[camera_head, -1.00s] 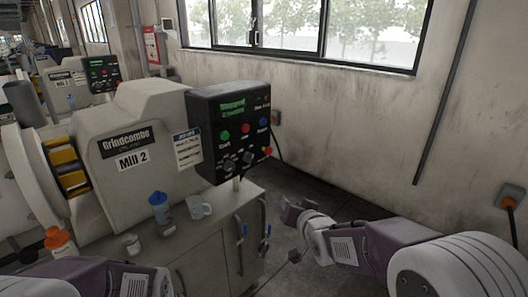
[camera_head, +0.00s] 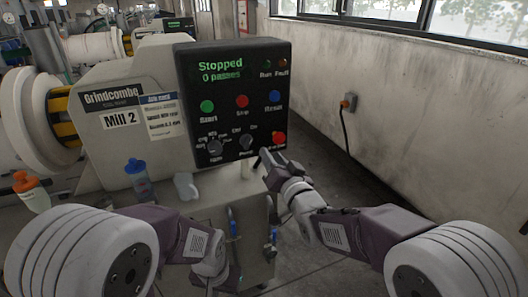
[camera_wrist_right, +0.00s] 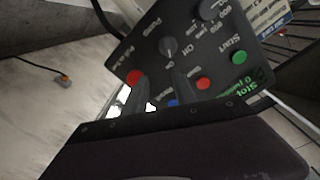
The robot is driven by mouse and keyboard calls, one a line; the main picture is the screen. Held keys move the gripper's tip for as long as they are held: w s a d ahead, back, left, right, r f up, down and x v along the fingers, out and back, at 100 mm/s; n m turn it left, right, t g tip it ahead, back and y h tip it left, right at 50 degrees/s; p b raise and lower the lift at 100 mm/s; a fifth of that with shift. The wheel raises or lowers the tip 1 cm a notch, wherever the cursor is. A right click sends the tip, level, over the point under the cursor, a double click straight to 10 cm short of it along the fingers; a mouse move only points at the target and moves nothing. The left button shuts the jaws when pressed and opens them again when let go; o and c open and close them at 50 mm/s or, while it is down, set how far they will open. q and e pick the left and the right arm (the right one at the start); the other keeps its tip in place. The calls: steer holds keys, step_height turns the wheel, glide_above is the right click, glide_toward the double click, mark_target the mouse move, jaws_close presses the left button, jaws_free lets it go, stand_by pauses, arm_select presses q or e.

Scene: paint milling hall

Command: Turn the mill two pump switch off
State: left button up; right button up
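The black Mill 2 control panel (camera_head: 234,95) reads "Stopped, 0 passes". The pump switch (camera_head: 246,142) is a dark knob on its lower row, between another knob (camera_head: 214,148) and a red button (camera_head: 279,138). In the right wrist view the pump switch (camera_wrist_right: 168,46) lies beyond the fingers; its exact setting is hard to read. My right gripper (camera_head: 266,158) is just below the panel's lower right corner, apart from the switch. In the wrist view its fingers (camera_wrist_right: 154,92) are spread with nothing between. My left gripper (camera_head: 232,272) is low by the cabinet, its fingers unclear.
A blue-capped bottle (camera_head: 137,178) and a pale mug (camera_head: 186,187) stand on the cabinet top under the panel. An orange-capped bottle (camera_head: 30,192) is at left. Blue-handled valves (camera_head: 234,255) are on the cabinet front. Floor right of the cabinet is clear up to the wall.

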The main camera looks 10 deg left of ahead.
mark_target(249, 145)
steer(key=shift+n, duration=0.3)
steer(key=w+a, duration=0.4)
steer(key=a, duration=0.1)
steer(key=w+a+f, duration=0.1)
steer(key=w+a, duration=0.1)
steer(key=shift+a+f+p, duration=0.1)
steer(key=shift+a+p, duration=0.25)
steer(key=shift+p, duration=0.05)
jaws_close()
